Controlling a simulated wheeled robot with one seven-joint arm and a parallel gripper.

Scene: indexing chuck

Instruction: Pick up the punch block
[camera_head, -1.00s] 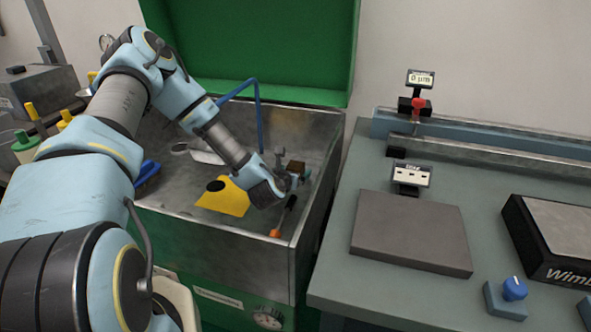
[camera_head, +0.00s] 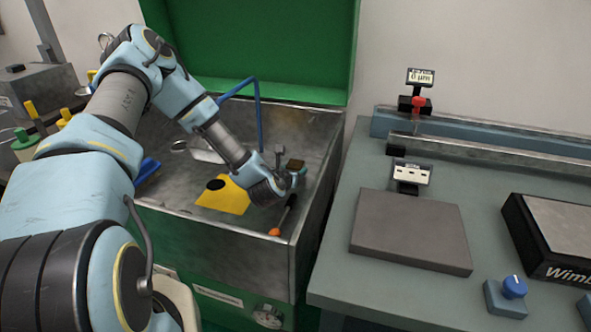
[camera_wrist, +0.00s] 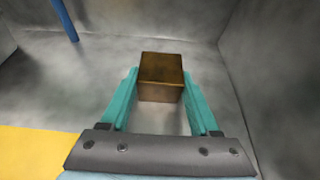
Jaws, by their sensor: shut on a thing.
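The punch block (camera_wrist: 161,76) is a small brown cube between the two teal fingers in the wrist view. My gripper (camera_wrist: 160,84) is shut on it, one finger against each side. In the head view the block (camera_head: 295,164) shows as a small dark brown shape at the end of my gripper (camera_head: 292,176), inside the grey metal basin (camera_head: 210,222). I cannot tell for sure whether the block touches the basin floor.
A yellow cloth-like piece (camera_head: 232,200) lies in the basin beside my gripper. An orange-tipped tool (camera_head: 275,232) is near the front wall. A blue pipe (camera_head: 258,105) rises at the back. The bench with a grey plate (camera_head: 410,232) stands right of the basin.

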